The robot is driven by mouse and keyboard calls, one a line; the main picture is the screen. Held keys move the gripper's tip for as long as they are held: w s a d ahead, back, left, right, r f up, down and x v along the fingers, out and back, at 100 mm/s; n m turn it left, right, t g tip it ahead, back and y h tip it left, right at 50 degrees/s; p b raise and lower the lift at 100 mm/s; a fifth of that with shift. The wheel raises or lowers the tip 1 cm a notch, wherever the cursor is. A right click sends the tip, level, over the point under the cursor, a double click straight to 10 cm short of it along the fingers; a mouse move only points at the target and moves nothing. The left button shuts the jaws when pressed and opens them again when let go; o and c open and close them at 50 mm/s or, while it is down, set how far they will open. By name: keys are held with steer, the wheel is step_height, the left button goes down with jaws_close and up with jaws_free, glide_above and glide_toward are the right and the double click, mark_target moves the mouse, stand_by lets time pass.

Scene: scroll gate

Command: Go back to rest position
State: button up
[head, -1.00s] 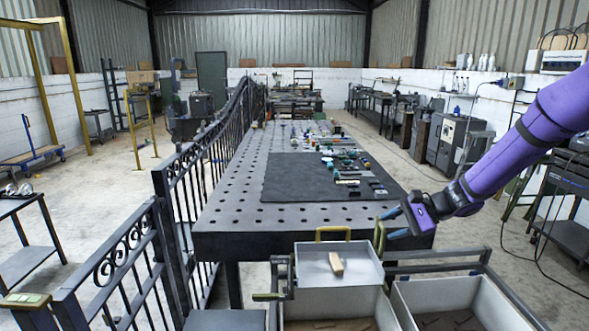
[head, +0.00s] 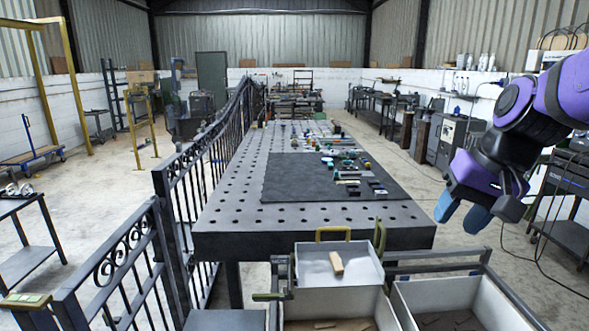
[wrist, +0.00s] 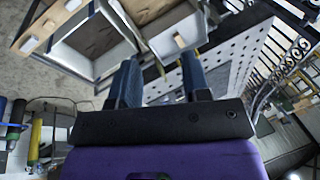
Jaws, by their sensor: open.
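My gripper (head: 462,212) is at the right of the head view, with its blue fingers apart and nothing between them. It hangs in the air to the right of the worktable's near corner and above the floor. In the wrist view my gripper (wrist: 158,80) shows its two dark fingers spread apart and empty, with the bins and the perforated table beyond them. My purple arm is folded in at the right edge of the head view.
The perforated table (head: 225,215) carries a dark mat (head: 285,180) with small parts. A tray (head: 310,262) holding a wooden block (head: 336,263) sits over open bins (head: 460,300) in front. A wrought-iron gate (head: 140,265) stands left. Workbenches line the right wall.

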steer(key=s+d+r+n+t+h, duration=0.1)
steer(key=s+d, duration=0.1)
steer(key=s, duration=0.3)
steer(key=s+d+r+n+t+h, duration=0.1)
steer(key=s+d+r+h, duration=0.1)
steer(key=s, duration=0.4)
steer(key=shift+s+d+r+n+t, duration=0.2)
steer(key=shift+s+d+n+t, duration=0.1)
steer(key=shift+t, duration=0.1)
stand_by(0.9)
